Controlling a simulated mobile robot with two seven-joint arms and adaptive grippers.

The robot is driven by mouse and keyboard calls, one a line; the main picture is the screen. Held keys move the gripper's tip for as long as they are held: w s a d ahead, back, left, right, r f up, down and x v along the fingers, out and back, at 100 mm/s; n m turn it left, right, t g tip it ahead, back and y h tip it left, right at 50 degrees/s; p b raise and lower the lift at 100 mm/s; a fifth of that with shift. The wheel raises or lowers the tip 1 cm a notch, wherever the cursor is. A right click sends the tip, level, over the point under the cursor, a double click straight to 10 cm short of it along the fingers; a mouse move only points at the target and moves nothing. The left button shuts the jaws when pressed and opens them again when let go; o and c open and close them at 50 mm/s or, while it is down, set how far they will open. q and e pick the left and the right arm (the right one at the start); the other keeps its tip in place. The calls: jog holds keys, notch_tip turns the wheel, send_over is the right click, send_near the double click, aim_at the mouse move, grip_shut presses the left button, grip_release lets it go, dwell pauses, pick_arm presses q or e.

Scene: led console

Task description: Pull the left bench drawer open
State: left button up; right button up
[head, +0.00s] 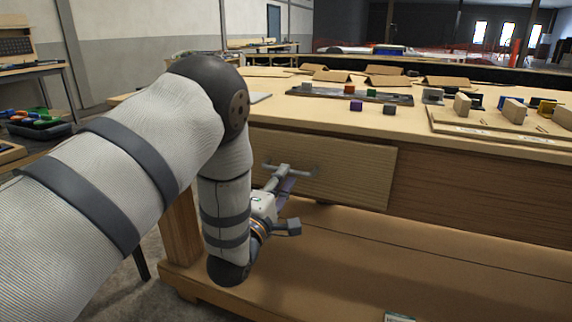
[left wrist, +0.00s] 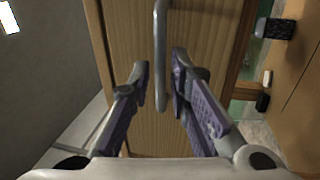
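The left bench drawer has a plain wooden front (head: 350,178), which also fills the middle of the left wrist view (left wrist: 205,20). Its grey bar handle (left wrist: 160,45) stands out from the front. My left gripper (head: 290,178) is at the handle in the head view. In the left wrist view its two purple-and-grey fingers (left wrist: 159,80) are spread, one on each side of the handle's end, with gaps visible. Contact with the bar cannot be made out. My arm hides the drawer's left part in the head view. My right gripper is not in view.
The bench top (head: 450,150) above the drawer carries a grey tray (head: 330,94) and several small blocks and parts. A lower shelf (head: 400,265) runs beneath the drawer. A dark bin with coloured items (head: 38,128) stands at the left. Floor shows in front of the bench.

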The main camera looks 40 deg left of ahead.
pick_arm(q)
jog(key=x, duration=0.3)
jog(key=shift+w, duration=0.15)
jog(key=shift+c, duration=0.4)
grip_shut()
